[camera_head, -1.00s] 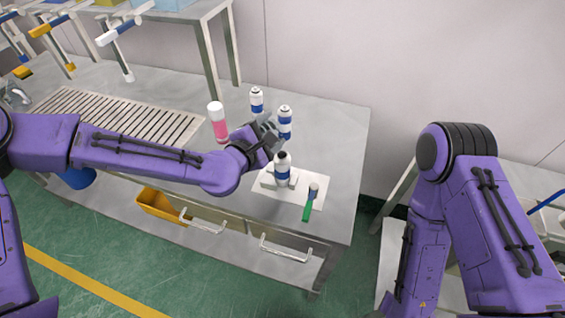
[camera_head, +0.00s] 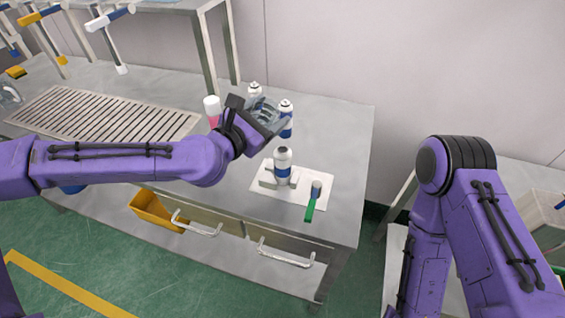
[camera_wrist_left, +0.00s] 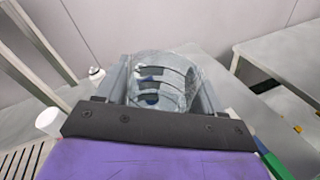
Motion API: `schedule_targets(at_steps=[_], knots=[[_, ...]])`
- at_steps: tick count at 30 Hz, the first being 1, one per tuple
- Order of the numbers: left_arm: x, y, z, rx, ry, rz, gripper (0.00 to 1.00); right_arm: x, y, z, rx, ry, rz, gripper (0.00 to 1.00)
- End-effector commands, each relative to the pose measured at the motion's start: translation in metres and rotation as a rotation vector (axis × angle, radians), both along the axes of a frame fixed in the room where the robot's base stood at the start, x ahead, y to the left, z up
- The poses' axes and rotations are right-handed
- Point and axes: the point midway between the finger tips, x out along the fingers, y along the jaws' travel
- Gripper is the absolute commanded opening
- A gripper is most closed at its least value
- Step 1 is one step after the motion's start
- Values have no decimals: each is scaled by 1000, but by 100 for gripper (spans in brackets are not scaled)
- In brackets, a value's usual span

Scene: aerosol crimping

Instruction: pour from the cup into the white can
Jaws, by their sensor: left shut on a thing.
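My left gripper (camera_head: 268,112) is shut on a clear cup (camera_wrist_left: 165,82), which sits between its fingers in the left wrist view. In the head view the gripper is above the table, behind and left of the white can (camera_head: 282,160). That can has a blue band and stands upright in a pale holder on a white board (camera_head: 262,197). The cup is apart from this can. I cannot tell how much the cup holds. My right gripper is out of view; only my right arm shows.
Two similar cans stand behind, one (camera_head: 286,108) right of the gripper and one (camera_head: 254,88) farther back. A green-handled tool (camera_head: 310,209) lies on the board. The table's right end is clear.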

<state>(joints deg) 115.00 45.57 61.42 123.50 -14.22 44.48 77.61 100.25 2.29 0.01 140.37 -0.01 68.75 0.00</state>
Motion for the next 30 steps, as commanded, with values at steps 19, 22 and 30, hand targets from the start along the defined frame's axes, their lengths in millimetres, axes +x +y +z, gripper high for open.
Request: schedule_targets(at_steps=[19,22,30], knots=[[-1,-4,-5,-188,59,0,36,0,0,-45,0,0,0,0],[-2,-5,-6,-242,76,0,36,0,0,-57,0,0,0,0],[-2,-7,1,-317,100,0,36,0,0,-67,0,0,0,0]])
